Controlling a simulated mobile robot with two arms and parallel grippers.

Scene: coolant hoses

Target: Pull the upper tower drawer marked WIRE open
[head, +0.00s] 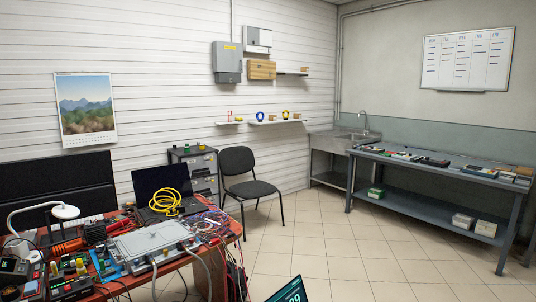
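A dark grey drawer tower (200,171) stands against the white slatted wall, left of the black chair, beyond the desk. Its light drawer fronts face right and toward me. The fronts look shut. Their markings are too small to read, so I cannot tell which one says WIRE. The desk and laptop hide the tower's lower left part. Neither of my grippers is in view.
A cluttered desk (199,262) with a laptop (148,182) and yellow cable coil (167,202) fills the lower left. A black chair (247,181) stands close right of the tower. A workbench (415,171) lines the right wall. The tiled floor (335,235) between is clear.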

